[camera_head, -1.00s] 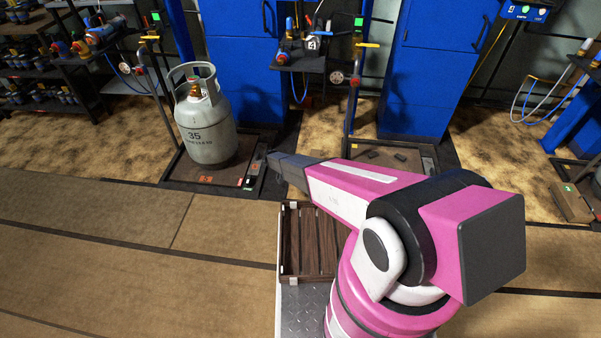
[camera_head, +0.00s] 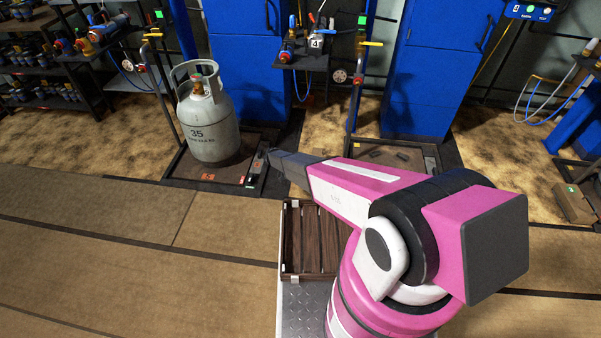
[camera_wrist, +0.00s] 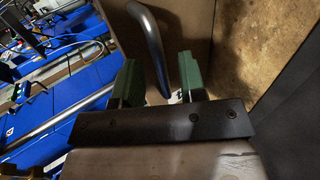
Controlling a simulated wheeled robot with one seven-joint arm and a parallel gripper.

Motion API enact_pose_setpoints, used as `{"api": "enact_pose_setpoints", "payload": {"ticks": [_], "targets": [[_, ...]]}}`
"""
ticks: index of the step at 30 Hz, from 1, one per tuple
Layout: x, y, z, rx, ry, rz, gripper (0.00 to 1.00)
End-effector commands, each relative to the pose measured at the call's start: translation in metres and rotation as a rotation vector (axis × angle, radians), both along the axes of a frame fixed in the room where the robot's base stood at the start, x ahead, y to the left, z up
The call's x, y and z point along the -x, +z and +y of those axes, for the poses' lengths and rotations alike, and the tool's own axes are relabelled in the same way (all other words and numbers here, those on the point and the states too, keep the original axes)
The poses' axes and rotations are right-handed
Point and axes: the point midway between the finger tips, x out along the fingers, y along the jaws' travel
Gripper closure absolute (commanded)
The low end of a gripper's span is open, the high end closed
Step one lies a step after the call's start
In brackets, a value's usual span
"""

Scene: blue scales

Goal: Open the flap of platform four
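In the wrist view my gripper (camera_wrist: 158,75) is open, with two green fingers apart. A curved grey metal bar (camera_wrist: 151,45) lies between them in the picture; I cannot tell whether they touch it or what it belongs to.
A grey gas cylinder marked 35 (camera_head: 207,120) stands upright on the left platform (camera_head: 185,165), close to my gripper. Blue cabinets (camera_head: 440,70) stand behind. A wooden slatted crate (camera_head: 291,240) sits on my base. The brown floor (camera_head: 90,240) at left is clear.

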Motion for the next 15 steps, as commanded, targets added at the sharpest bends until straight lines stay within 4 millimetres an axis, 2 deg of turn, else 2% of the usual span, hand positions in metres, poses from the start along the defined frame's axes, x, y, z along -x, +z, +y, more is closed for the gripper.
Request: {"api": "enact_pose_setpoints", "payload": {"ticks": [5,15], "targets": [[-0.003,0.012,0.019,0.000,0.001,-0.001,0.62],[-0.011,0.043,0.071,-0.001,0.000,0.000,0.62]]}}
